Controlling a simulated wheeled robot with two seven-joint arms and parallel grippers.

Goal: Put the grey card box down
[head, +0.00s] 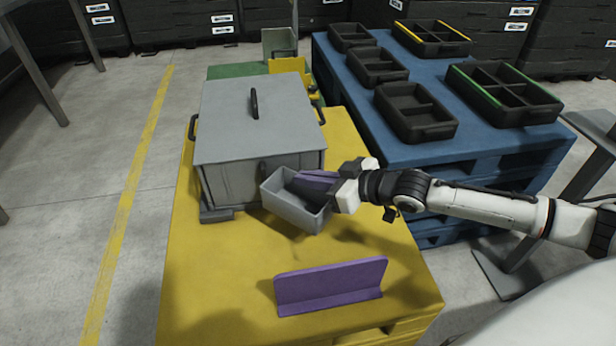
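The grey card box (291,210), a small open-topped box, is at the front right corner of the large lidded grey box, over the yellow platform (230,280). It looks slightly tilted, with a dark shadow below and to its right. I cannot tell whether its base touches the platform. My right gripper (325,186) comes in from the right and is shut on the card box at its right-hand wall. Purple and dark parts by the fingers hide part of the box's inside. My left gripper is not in view.
The large grey box (262,130) with handles takes up the platform's middle. A purple angled plate (330,287) stands near the front. A blue pallet table (400,157) with several black trays is at the right. The platform's front left is clear.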

